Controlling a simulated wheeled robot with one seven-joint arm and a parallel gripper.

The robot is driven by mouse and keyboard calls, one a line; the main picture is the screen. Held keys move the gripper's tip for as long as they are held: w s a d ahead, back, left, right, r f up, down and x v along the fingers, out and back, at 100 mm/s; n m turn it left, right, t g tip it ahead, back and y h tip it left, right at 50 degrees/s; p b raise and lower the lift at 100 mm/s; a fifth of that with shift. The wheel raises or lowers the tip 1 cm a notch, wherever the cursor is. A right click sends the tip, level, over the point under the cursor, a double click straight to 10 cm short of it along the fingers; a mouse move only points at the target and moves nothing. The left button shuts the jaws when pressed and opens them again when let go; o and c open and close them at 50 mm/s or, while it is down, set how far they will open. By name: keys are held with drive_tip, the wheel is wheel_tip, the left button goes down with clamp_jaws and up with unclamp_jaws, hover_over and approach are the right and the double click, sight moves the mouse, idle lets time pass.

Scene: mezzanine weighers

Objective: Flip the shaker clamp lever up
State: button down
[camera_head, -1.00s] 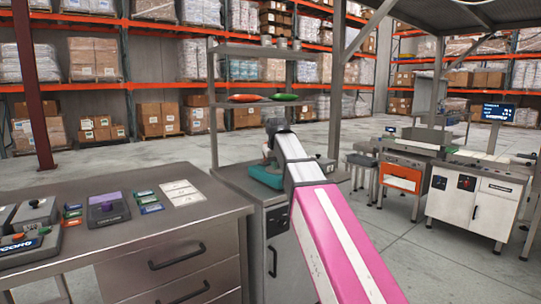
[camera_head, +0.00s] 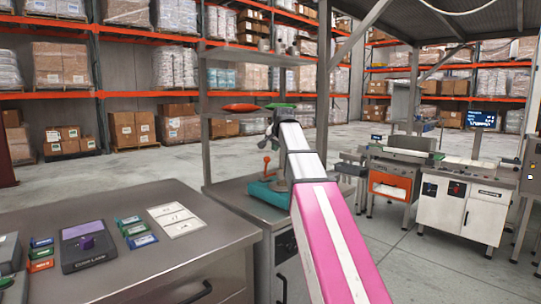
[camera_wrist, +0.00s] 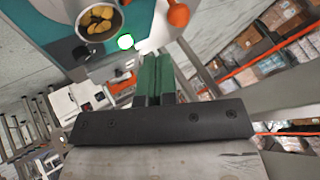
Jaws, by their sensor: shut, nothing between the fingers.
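The shaker (camera_head: 262,191) has a teal base and stands on the metal cabinet top, partly hidden behind my arm. Its orange clamp lever (camera_head: 267,160) sticks up from it with a round knob at its end, just left of my arm. In the wrist view the teal shaker body (camera_wrist: 60,49) fills the upper left, and the orange lever knob (camera_wrist: 178,14) shows at the top. My gripper (camera_wrist: 159,58) has green fingers pressed together and empty. They point toward the shaker, below the knob in the picture and apart from it. In the head view the fingertips cannot be made out.
A cup of yellowish pieces (camera_wrist: 99,20) and a lit green button (camera_wrist: 125,41) are on the shaker. A shelf with a red pouch (camera_head: 240,107) is behind it. A steel bench (camera_head: 120,275) with a purple-topped device (camera_head: 86,244) is at left.

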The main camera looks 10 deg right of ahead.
drive_tip(key=x, duration=0.9)
drive_tip(key=shift+w+f, duration=0.15)
drive_tip(key=shift+f, duration=0.05)
drive_tip(key=shift+w+a+r+g, duration=0.25)
drive_tip(key=shift+w+r+g, duration=0.05)
drive_tip(key=shift+w, duration=0.05)
drive_tip(key=shift+w+a+r+g+h, duration=0.25)
drive_tip(key=shift+w+a+g+h, duration=0.05)
drive_tip(key=shift+w+g+h, duration=0.2)
drive_tip(key=shift+w+a+r+n+g+h, duration=0.15)
drive_tip(key=shift+w+a+n+g+h, duration=0.1)
drive_tip(key=shift+w+g, duration=0.2)
drive_tip(key=shift+w+a+r+n+g+h, duration=0.15)
drive_tip(key=shift+w+a+g+h, duration=0.15)
drive_tip(key=shift+w+g, duration=0.15)
drive_tip(key=shift+w+a+f, duration=0.1)
drive_tip(key=shift+w+a, duration=0.55)
drive_tip(key=shift+w, duration=0.3)
drive_tip(key=shift+w+a+f, duration=0.1)
drive_tip(key=shift+w+a, duration=0.6)
drive_tip(key=shift+w, duration=0.2)
drive_tip(key=shift+w, duration=0.15)
drive_tip(key=shift+a+r, duration=0.1)
